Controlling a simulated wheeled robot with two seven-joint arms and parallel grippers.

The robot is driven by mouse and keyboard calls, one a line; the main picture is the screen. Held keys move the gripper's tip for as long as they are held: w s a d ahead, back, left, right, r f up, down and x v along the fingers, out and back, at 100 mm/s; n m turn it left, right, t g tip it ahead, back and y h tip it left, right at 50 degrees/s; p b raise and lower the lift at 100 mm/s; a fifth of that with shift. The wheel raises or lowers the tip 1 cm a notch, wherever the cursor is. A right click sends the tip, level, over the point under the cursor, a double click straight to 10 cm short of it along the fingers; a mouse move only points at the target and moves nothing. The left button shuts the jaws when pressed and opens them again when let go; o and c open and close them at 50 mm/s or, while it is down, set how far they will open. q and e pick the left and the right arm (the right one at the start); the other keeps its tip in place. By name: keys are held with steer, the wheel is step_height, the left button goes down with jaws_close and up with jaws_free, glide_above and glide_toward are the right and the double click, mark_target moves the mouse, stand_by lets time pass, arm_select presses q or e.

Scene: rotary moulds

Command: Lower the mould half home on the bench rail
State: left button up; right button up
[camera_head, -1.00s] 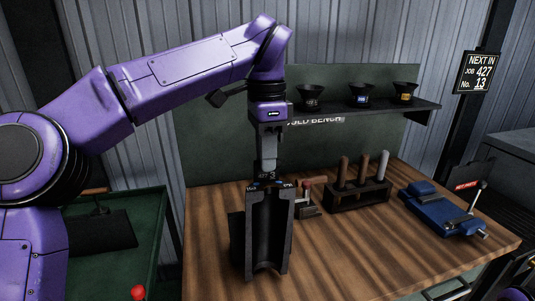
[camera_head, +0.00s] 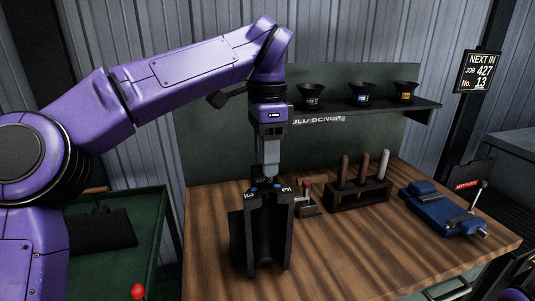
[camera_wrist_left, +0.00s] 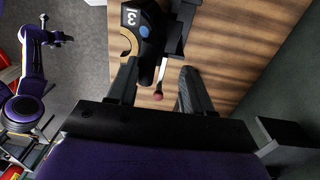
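The dark mould half (camera_head: 263,240) stands upright at the bench's front left. Its top face carries "13" labels and blue dots. Whether its foot is fully seated on the rail cannot be told; the rail is hidden. My left gripper (camera_head: 268,176) points straight down just above and behind its top. In the left wrist view, the mould's "13" end (camera_wrist_left: 146,30) shows beyond the left finger, and my left gripper (camera_wrist_left: 158,78) has its fingers spread with bench visible between them. My right arm's small, distant end (camera_wrist_left: 64,38) shows at the left wrist view's far left.
The wooden bench (camera_head: 345,255) has a lever clamp (camera_head: 308,203) behind the mould, a tool rack (camera_head: 358,195) and a blue vise (camera_head: 440,210) to the right. A shelf (camera_head: 425,105) with funnels hangs behind. A green cart (camera_head: 140,235) stands left. The bench front right is clear.

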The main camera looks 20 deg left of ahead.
stand_by(0.3)
arm_select(q)
steer(key=shift+f, duration=0.1)
step_height(320, 180, up, 11)
steer(key=p, duration=0.4)
steer(key=shift+w+p, duration=0.2)
steer(key=shift+p, duration=0.1)
steer(key=shift+a+f, duration=0.1)
step_height(320, 180, up, 7)
steer(key=p, duration=0.6)
